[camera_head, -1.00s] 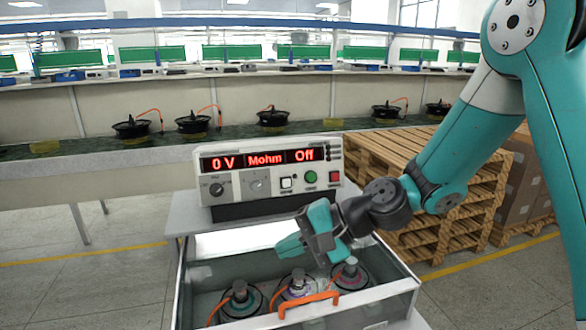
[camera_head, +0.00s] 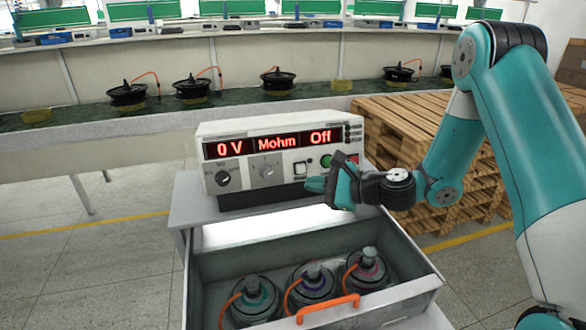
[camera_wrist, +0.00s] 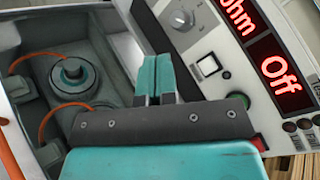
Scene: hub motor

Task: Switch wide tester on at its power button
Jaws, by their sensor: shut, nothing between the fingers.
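The wide tester (camera_head: 240,135) stands on the grey bench, and its red display reads "0 V", "Mohm" and "Off". Button labels are too small to read. My gripper (camera_head: 317,184) is shut and empty, in front of the panel's lower right, just below the white and green buttons. In the wrist view the shut fingers (camera_wrist: 156,75) lie left of the white button (camera_wrist: 207,66); the green button (camera_wrist: 231,113) is by the gripper body.
An open drawer (camera_head: 420,290) with an orange handle (camera_head: 328,308) holds three motors (camera_head: 312,285) below my gripper. Two knobs (camera_head: 222,178) sit on the panel's left half. Wooden pallets (camera_head: 400,120) stand to the right, behind my arm.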

